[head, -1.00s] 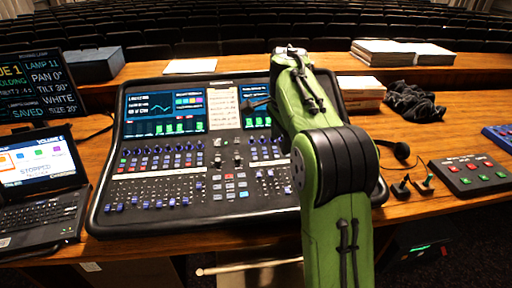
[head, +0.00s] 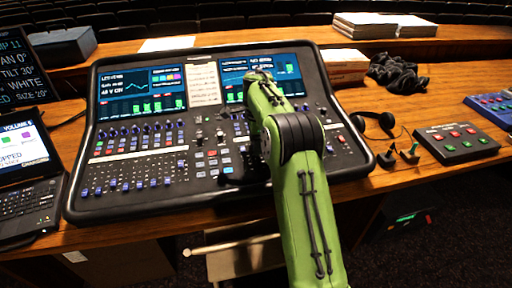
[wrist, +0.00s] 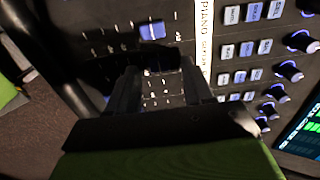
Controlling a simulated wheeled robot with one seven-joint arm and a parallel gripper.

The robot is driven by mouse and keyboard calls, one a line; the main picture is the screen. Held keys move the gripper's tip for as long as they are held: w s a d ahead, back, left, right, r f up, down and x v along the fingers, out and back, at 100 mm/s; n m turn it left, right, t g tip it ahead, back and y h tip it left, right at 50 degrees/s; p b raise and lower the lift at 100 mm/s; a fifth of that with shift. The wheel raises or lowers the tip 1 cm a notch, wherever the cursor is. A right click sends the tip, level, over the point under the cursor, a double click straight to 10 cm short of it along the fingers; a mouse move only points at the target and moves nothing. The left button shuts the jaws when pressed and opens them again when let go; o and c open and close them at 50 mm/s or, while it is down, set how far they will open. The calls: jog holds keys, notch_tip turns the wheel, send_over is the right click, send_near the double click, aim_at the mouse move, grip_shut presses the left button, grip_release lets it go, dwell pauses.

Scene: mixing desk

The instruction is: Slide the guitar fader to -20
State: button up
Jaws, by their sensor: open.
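The mixing desk (head: 120,208) has rows of blue fader caps, knobs and buttons. My gripper is low over its right half; in the head view my green arm mostly hides it. In the wrist view my gripper (wrist: 160,76) is open, its two dark fingers spread over the dark fader area. A blue fader cap (wrist: 152,30) lies just beyond the fingertips, and a darker cap (wrist: 163,62) shows between the fingers. A white label strip (wrist: 205,30) reads PIANO; the label beside it is partly hidden. I cannot tell which cap is the guitar fader.
Blue knobs (wrist: 290,70) and buttons line the strip's far side. A laptop (head: 25,180) stands left of the desk. Headphones (head: 375,122) and a button box (head: 457,143) lie to its right. Books (head: 385,25) lie behind.

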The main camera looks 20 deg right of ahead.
aim_at(258, 158)
jog(key=shift+f, duration=0.3)
jog(key=shift+c, duration=0.3)
jog(key=shift+r, duration=0.1)
grip_shut()
jog(key=shift+s+f+b, duration=0.25)
jog(key=shift+s+b, duration=0.05)
jog(key=shift+b, duration=0.05)
jog(key=s, duration=0.1)
jog(key=s+a+b, duration=0.1)
jog(key=s, duration=0.1)
jog(key=shift+s+r, duration=0.1)
jog(key=shift+s, duration=0.1)
jog(key=shift+w+d, duration=0.1)
jog(key=shift+w, duration=0.15)
jog(key=shift+o, duration=0.3)
grip_release()
